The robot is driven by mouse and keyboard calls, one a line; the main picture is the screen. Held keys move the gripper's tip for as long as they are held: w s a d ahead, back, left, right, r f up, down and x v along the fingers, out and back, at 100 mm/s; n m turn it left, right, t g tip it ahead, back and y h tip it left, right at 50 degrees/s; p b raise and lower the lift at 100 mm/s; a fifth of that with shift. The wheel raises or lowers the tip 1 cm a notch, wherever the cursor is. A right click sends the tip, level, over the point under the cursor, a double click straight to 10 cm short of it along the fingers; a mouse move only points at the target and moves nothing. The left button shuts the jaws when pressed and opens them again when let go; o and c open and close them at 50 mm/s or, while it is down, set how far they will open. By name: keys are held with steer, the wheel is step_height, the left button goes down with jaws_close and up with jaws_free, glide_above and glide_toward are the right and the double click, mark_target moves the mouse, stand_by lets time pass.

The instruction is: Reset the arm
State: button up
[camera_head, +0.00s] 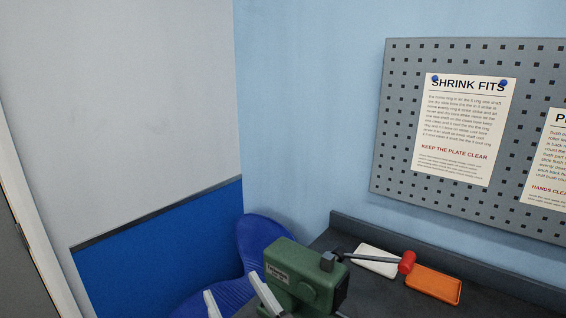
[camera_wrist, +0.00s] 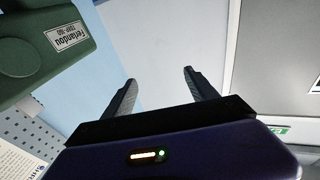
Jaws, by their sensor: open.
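My gripper (camera_wrist: 160,76) shows in the wrist view with its two dark fingers apart and nothing between them. In the head view, two pale bars at the bottom edge look like the fingers of my gripper (camera_head: 231,283), pointing up just left of the green machine (camera_head: 296,272). The green machine also fills the upper left of the wrist view (camera_wrist: 30,60), with its name label showing, beside the fingers. No contact shows between them. The rest of my arm is out of view.
A dark bench (camera_head: 335,240) carries a white tray (camera_head: 368,259) and an orange tray (camera_head: 434,284). A red knob (camera_head: 406,262) on a bar from the machine reaches over them. A blue chair (camera_head: 258,236) stands behind the machine. A pegboard (camera_head: 395,120) with posters hangs on the wall.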

steer(key=s+d+f+m+t+h, duration=0.2)
steer(key=s+d+f+m+h, duration=0.2)
steer(key=s+d, duration=0.45)
steer(key=s+d+f+m+t+h, duration=0.1)
steer(key=s+d+f+m+h, duration=0.25)
steer(key=s+d, duration=0.55)
steer(key=s+d+f+g+h, duration=0.1)
steer(key=s+d+f, duration=0.1)
steer(key=s, duration=0.4)
steer(key=s+d+f+g+h, duration=0.1)
steer(key=s+d+f+g, duration=0.1)
steer(key=s+d, duration=0.3)
steer(key=s+d+f+n+g+h, duration=0.1)
steer(key=s+d+f, duration=0.1)
steer(key=s, duration=0.7)
steer(key=shift+d+g, duration=0.4)
steer(key=shift+d, duration=0.3)
steer(key=shift+w+f, duration=0.1)
